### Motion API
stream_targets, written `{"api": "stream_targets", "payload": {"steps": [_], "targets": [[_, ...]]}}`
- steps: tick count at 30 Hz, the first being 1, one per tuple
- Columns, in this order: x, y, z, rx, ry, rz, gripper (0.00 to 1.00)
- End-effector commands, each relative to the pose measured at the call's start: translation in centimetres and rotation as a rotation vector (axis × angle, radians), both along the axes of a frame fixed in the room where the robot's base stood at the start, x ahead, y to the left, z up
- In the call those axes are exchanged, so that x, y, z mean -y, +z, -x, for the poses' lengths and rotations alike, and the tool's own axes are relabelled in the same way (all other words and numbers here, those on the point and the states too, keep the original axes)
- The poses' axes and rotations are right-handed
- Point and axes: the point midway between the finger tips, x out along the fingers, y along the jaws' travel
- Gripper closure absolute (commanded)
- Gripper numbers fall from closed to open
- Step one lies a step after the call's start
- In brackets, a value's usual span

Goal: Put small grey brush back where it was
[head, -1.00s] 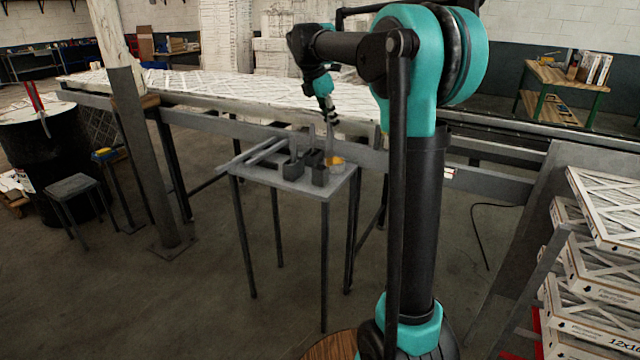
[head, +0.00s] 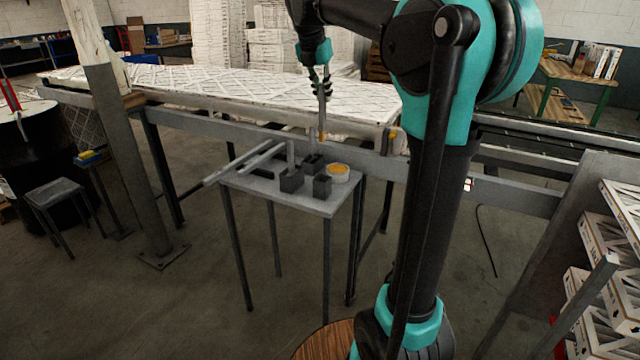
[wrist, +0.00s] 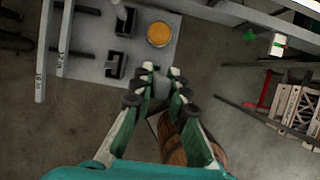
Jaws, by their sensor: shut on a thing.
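My gripper (head: 324,92) is shut on the small grey brush (head: 322,116), which hangs down, roughly upright, above the back of a small grey table (head: 240,182). Its lower end looks orange. In the wrist view my gripper (wrist: 155,78) closes around a grey piece (wrist: 161,88), beyond the table's edge in the picture. Dark square holders stand on the table: one at the left (head: 291,181), one at the front (head: 322,187), one behind (head: 313,164). A grey handle (head: 290,153) rises from the left holder. The front holder looks empty.
A round pot with orange contents (head: 338,172) stands beside the holders. Long grey bars (head: 245,163) lie at the table's left. A conveyor (head: 230,92) with white filters runs behind it. A post (head: 130,165) and stool (head: 55,192) are left; boxed filters (head: 625,210) are right.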

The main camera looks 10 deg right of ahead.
Motion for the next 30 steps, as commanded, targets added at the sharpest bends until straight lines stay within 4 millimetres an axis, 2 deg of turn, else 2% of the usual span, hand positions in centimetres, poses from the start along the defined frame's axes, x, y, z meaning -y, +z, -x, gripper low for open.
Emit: {"api": "stream_targets", "payload": {"steps": [5,18,22,30], "targets": [[0.0,-2.7,0.0,0.0,0.0,0.0,1.0],[0.0,-13.2,0.0,0.0,0.0,0.0,1.0],[0.0,-15.2,0.0,0.0,0.0,0.0,1.0],[0.0,-17.0,0.0,0.0,0.0,0.0,1.0]]}}
